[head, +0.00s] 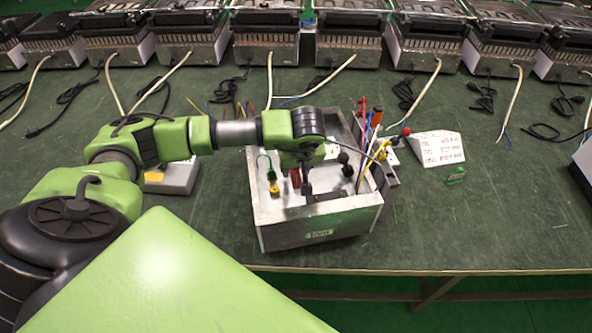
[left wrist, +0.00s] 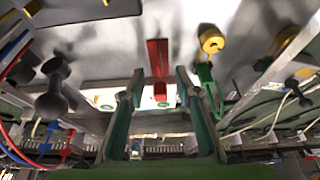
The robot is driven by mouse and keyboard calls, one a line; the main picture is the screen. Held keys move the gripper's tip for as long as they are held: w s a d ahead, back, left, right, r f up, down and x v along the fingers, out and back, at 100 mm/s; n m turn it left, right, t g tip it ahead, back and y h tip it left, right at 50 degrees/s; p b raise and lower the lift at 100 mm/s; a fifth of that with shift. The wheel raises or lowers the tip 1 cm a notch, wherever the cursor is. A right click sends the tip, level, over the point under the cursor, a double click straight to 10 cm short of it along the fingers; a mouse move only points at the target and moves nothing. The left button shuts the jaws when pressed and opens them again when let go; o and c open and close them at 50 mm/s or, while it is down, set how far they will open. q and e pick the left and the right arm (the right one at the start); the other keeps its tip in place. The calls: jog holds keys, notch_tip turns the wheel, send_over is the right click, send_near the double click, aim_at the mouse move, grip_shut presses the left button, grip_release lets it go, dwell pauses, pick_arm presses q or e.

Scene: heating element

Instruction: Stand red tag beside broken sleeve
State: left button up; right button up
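My left gripper (head: 306,186) points down into an open metal box (head: 315,225) on the green bench. In the left wrist view its two fingers (left wrist: 160,78) are apart. A red tag (left wrist: 157,58) stands out between and beyond the fingertips, with gaps on both sides. The red tag also shows in the head view (head: 295,178), just left of the fingers. A yellow piece (head: 274,189) and a green hooked piece (head: 265,164) are left of it in the box. I cannot tell which piece is the broken sleeve. My right gripper is not in view.
A black knobbed piece (head: 343,158) stands at the box's right. Tools and wires (head: 376,120) crowd its right wall. Heater units with cables line the back. The front right bench is clear.

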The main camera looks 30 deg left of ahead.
pick_arm(q)
jog(key=shift+w+a+f, duration=0.1)
jog(key=shift+a+f, duration=0.05)
jog(key=shift+f, duration=0.3)
jog(key=shift+c, duration=0.5)
grip_shut()
jog(key=shift+r, duration=0.1)
